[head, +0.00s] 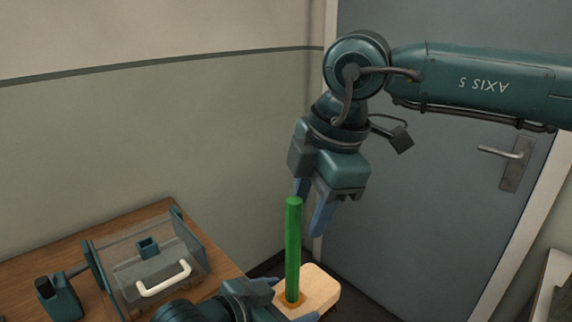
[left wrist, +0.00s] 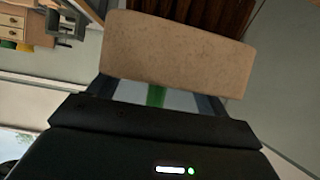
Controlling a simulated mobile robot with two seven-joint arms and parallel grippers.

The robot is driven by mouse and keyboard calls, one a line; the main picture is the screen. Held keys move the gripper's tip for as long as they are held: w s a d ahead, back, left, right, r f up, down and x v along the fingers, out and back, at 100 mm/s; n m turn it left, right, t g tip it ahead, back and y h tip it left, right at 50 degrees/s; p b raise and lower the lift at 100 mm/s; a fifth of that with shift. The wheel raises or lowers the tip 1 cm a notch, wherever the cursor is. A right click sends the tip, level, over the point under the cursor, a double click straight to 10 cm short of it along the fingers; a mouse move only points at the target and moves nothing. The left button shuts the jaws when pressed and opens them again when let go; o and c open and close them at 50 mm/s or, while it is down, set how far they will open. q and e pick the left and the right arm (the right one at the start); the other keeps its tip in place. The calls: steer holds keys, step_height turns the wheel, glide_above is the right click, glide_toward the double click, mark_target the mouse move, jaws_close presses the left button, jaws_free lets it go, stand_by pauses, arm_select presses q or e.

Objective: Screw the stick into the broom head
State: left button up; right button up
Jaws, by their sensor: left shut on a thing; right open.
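The broom head (head: 322,289) is a pale wooden block at the bottom of the head view. My left gripper (head: 289,302) is shut on it; the block also fills the upper middle of the left wrist view (left wrist: 180,52). The green stick (head: 293,245) stands nearly upright, its lower end at the orange-brown ringed hole in the block. How deep it sits cannot be told. My right gripper (head: 309,211) is open, pointing down, with its blue fingers near the stick's top. Whether they touch it is unclear.
A clear box (head: 150,270) with a white handle stands on the wooden table (head: 130,222) at the left, beside a dark teal device (head: 60,300). A grey door (head: 430,190) is behind my right arm. Drawers (left wrist: 25,22) show in the left wrist view.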

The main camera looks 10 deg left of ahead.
steer(key=d+n+t+h, duration=0.1)
steer(key=d+n+h, duration=0.15)
steer(key=n, duration=0.45)
step_height(320, 180, up, 8)
steer(key=n+h, duration=0.2)
steer(key=n, duration=2.8)
glide_above(295, 224)
steer(key=shift+w+a+g+y, duration=0.25)
steer(key=shift+a+g, duration=0.1)
steer(key=shift+g, duration=0.05)
steer(key=shift+s+a+r+n+g, duration=0.2)
steer(key=shift+a+n+g, duration=0.15)
steer(key=shift+n, duration=0.45)
steer(key=shift+f, duration=0.1)
steer(key=f, duration=0.4)
steer(key=d+f, duration=0.1)
steer(key=f, duration=0.3)
steer(key=w+f, duration=0.1)
steer(key=f, duration=0.2)
steer(key=shift+w+d+f, duration=0.1)
steer(key=shift+d+f, duration=0.05)
steer(key=shift+f, duration=0.25)
